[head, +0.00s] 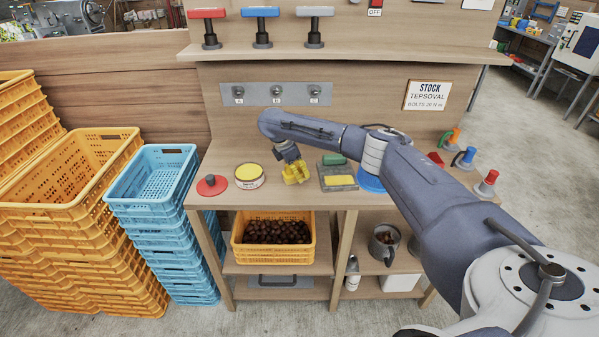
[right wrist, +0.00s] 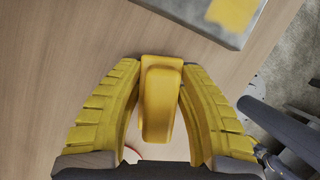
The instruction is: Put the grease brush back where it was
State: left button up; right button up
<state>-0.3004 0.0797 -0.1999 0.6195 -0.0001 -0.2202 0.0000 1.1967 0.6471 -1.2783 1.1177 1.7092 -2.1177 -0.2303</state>
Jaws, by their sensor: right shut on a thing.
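My right gripper (head: 296,172) has yellow ribbed fingers and is over the workbench, between a round tin and a grey tray. In the right wrist view its fingers (right wrist: 160,110) are shut on a yellow-orange block-like thing, apparently the grease brush (right wrist: 161,95). Its far end and any bristles are hidden. In the head view it blends with the yellow fingers. The round tin (head: 250,176) with yellow content stands left of the gripper. The grey tray (head: 325,185), with a yellow patch and a green thing (head: 334,159), lies just right. My left gripper is not in view.
A red disc with a dark knob (head: 211,185) lies left of the tin. A blue round base (head: 370,183) is right of the tray, near my arm. Coloured knobbed pieces (head: 486,184) stand at right. An orange crate (head: 272,257) of chestnuts sits on the shelf below.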

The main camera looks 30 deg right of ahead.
jog(key=shift+f, duration=0.1)
jog(key=o, duration=1.2)
jog(key=shift+c, duration=0.2)
jog(key=v, duration=1.2)
